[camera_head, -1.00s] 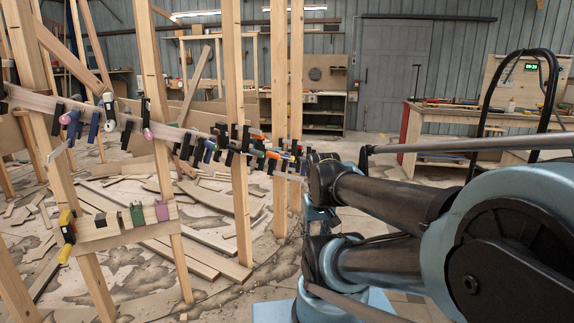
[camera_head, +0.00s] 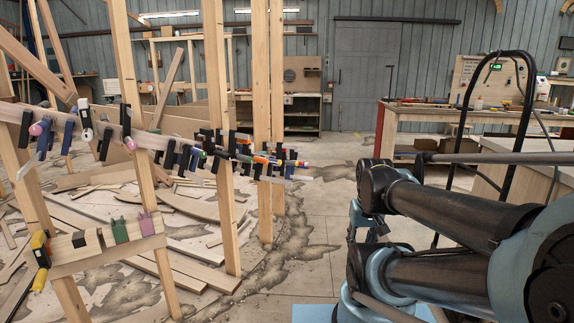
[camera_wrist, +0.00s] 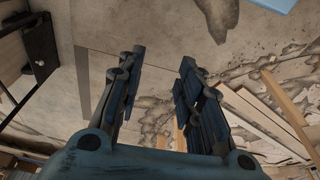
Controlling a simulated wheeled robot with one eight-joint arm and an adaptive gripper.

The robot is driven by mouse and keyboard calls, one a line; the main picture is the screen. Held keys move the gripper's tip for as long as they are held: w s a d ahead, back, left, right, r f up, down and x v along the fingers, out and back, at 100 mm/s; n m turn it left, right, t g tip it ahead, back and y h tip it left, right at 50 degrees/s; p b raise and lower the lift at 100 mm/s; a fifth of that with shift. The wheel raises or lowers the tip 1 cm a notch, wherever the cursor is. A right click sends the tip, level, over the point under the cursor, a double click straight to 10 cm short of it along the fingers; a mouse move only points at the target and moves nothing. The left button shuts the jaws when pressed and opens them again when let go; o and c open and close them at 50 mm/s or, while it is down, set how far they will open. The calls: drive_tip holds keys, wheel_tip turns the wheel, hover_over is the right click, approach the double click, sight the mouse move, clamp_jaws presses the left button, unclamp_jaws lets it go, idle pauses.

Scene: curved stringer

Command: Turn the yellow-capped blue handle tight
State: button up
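A curved wooden stringer (camera_head: 70,118) carries a row of clamps and crosses the upright posts in the head view. Several clamps have blue or dark handles, such as a blue handle (camera_head: 68,133) at left and another (camera_head: 195,157) near the middle. Coloured caps crowd the right end, including an orange one (camera_head: 264,160). I cannot tell which handle is blue with a yellow cap. My gripper (camera_wrist: 162,57) is open in the wrist view, its dark fingers apart with nothing between them. No clamp handle shows near it there.
A lower board (camera_head: 100,250) with more clamps is fixed across two posts. Loose planks (camera_head: 190,262) lie on the floor at left. A workbench (camera_head: 440,115) and a black tubular frame (camera_head: 527,110) stand at right. Stained floor (camera_head: 310,240) is open between the posts and my arm.

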drive_tip(key=shift+o, duration=0.3)
drive_tip(key=shift+d, duration=0.1)
drive_tip(key=shift+o, duration=1)
drive_tip(key=shift+s+r, duration=0.15)
drive_tip(key=shift+s, duration=0.05)
drive_tip(key=w+a+r+n+t+y, duration=0.1)
drive_tip(key=w+a+r+n+y, duration=0.3)
drive_tip(key=w, duration=0.6)
drive_tip(key=w+a+r+n+y, duration=0.1)
drive_tip(key=w+a+r+y, duration=0.3)
drive_tip(key=w, duration=0.7)
drive_tip(key=w+a+r+n+t, duration=0.1)
drive_tip(key=w+a+r+n, duration=0.2)
drive_tip(key=w+a, duration=0.5)
drive_tip(key=w+f+n+t+y, duration=0.1)
drive_tip(key=w+f+n+y, duration=0.2)
drive_tip(key=w, duration=1.5)
drive_tip(key=n+t+y, duration=0.3)
drive_tip(key=y, duration=0.2)
approach(275, 162)
drive_tip(key=x, duration=0.7)
drive_tip(key=w+x, duration=0.1)
drive_tip(key=x, duration=0.3)
drive_tip(key=shift+d+f, duration=0.2)
drive_tip(key=shift+d, duration=0.15)
